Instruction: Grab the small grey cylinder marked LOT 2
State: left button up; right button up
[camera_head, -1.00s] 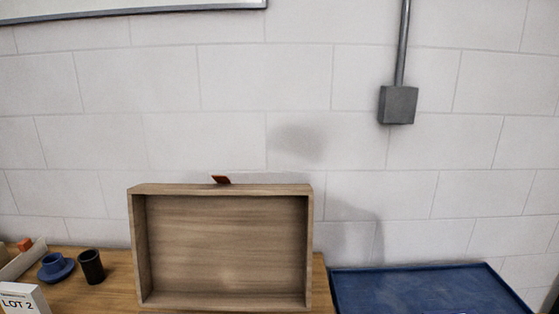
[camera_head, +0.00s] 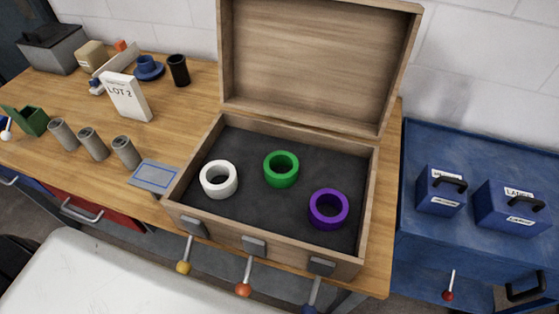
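Three small grey cylinders stand in a row near the table's front edge at the left: a left one (camera_head: 63,134), a middle one (camera_head: 93,144) and a right one (camera_head: 126,153). They look alike, and I cannot read a mark on any of them. A white upright block (camera_head: 127,97) reading "LOT 2" stands behind the row. A flat grey plate with a blue outline (camera_head: 155,175) lies just right of the right cylinder. Neither of my grippers is in view.
An open wooden case (camera_head: 368,220) holds a white ring (camera_head: 205,190), a green ring (camera_head: 268,175) and a purple ring (camera_head: 314,217). A green holder (camera_head: 35,122) is far left. Blue cases (camera_head: 440,190) sit right.

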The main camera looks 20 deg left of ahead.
aim_at(87, 136)
jog(key=k+u, duration=0.1)
jog(key=u, duration=0.4)
jog(key=k+u, duration=0.15)
jog(key=u, duration=0.35)
jog(key=k+j+u, duration=0.1)
jog(key=u, duration=0.4)
